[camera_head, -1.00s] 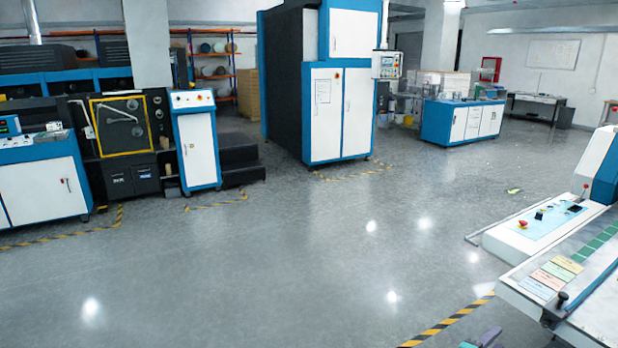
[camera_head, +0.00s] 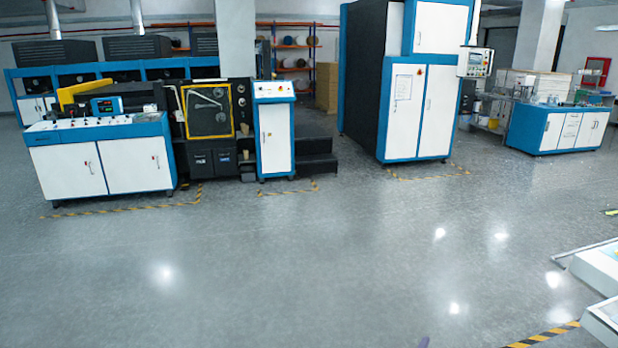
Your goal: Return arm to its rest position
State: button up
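My gripper is not in the head view, and no clear part of my arm shows. A small purplish tip pokes in at the bottom edge, right of the middle. It is too cut off to tell what it is. Whether the gripper is open or holds anything is hidden.
A blue-and-white control console (camera_head: 100,158) stands left, beside a machine with a yellow-framed panel (camera_head: 207,110). A tall cabinet (camera_head: 418,105) and a low workbench (camera_head: 560,130) stand farther right. A white machine corner (camera_head: 598,270) is at the right edge. The grey floor (camera_head: 300,260) ahead is clear.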

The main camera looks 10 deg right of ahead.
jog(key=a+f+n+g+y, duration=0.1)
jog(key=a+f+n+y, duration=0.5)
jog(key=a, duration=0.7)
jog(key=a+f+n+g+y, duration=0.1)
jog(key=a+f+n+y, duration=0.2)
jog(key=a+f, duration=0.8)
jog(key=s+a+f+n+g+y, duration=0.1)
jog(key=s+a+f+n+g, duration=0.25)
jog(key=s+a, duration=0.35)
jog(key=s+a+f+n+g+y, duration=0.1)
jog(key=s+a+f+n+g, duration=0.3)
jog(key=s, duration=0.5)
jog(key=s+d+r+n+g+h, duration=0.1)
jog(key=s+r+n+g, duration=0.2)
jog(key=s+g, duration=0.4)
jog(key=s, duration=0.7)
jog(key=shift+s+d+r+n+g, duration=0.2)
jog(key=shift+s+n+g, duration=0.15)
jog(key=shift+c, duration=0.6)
